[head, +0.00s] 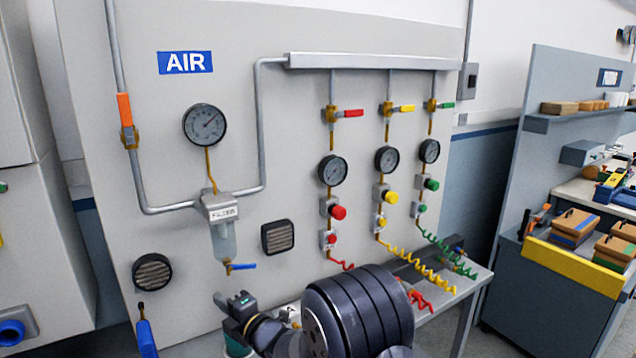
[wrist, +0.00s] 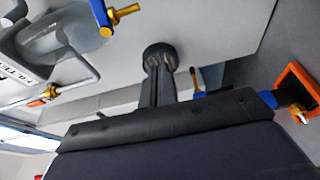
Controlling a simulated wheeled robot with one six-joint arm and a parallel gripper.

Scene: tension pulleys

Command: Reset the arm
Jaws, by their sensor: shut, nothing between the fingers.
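My arm (head: 358,315) rises from the bottom middle of the head view, its thick dark joint in front of the bench. The arm's far end reaches left, below the filter bowl (head: 223,242) on the air panel. In the wrist view my gripper (wrist: 160,72) shows as two dark fingers pressed together beyond a wide black body. It is shut and holds nothing. Behind the fingertips is a round dark shape; I cannot tell whether it touches them. The clear filter bowl and its blue drain handle (wrist: 101,12) show at the wrist view's upper left.
The air panel (head: 255,120) carries gauges, pipes and red, yellow and green valves. Coiled hoses hang over a narrow bench (head: 462,282) at right. A shelf unit (head: 560,160) and a yellow-edged tray (head: 572,268) stand farther right. A blue handle (head: 146,338) is at lower left.

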